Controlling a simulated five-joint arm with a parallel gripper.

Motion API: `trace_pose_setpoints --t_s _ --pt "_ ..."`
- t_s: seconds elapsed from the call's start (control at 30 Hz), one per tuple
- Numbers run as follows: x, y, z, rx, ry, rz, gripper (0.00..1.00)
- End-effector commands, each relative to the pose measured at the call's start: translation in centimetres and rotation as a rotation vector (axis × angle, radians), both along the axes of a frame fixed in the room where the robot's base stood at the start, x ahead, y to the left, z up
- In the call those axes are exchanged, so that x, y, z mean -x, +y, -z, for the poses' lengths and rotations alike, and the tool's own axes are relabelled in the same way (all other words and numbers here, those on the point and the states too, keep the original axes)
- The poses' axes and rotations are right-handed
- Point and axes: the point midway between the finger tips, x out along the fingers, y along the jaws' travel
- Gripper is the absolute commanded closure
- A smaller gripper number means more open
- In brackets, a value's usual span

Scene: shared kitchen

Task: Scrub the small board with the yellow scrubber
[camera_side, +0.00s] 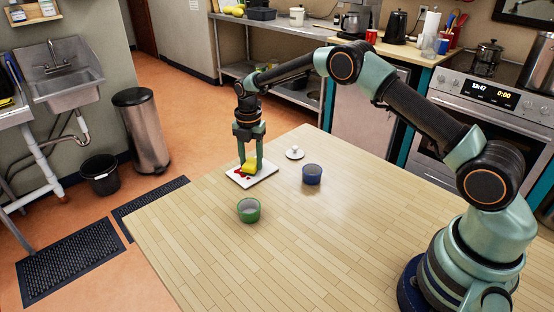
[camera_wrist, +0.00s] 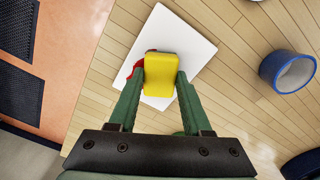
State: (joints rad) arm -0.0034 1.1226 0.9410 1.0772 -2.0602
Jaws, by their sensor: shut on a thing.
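The small white board (camera_side: 264,174) lies flat near the far left edge of the wooden table, with a red stain (camera_side: 240,174) on it. The board also shows in the wrist view (camera_wrist: 194,46), where part of the red stain (camera_wrist: 137,69) shows at the left of the scrubber. My gripper (camera_side: 250,166) points down over the board, shut on the yellow scrubber (camera_side: 248,168). In the wrist view the scrubber (camera_wrist: 160,74) sits between the two green fingers and hides part of the board and stain. The scrubber is at the board's surface or just above it; I cannot tell which.
A green cup (camera_side: 248,211) stands in front of the board. A blue cup (camera_side: 312,175) stands to its right, also in the wrist view (camera_wrist: 290,72). A small white lidlike item (camera_side: 295,153) lies behind the blue cup. The table's front middle (camera_side: 300,240) is clear.

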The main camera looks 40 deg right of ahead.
Motion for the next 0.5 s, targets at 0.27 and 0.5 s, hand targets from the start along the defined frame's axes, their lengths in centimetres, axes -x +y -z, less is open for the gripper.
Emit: trace_pose_setpoints --t_s 0.27,0.5 --pt "0.0 1.5 0.1 0.000 0.001 -0.001 1.00" --pt "0.0 2.7 0.0 0.000 0.001 -0.002 1.00"
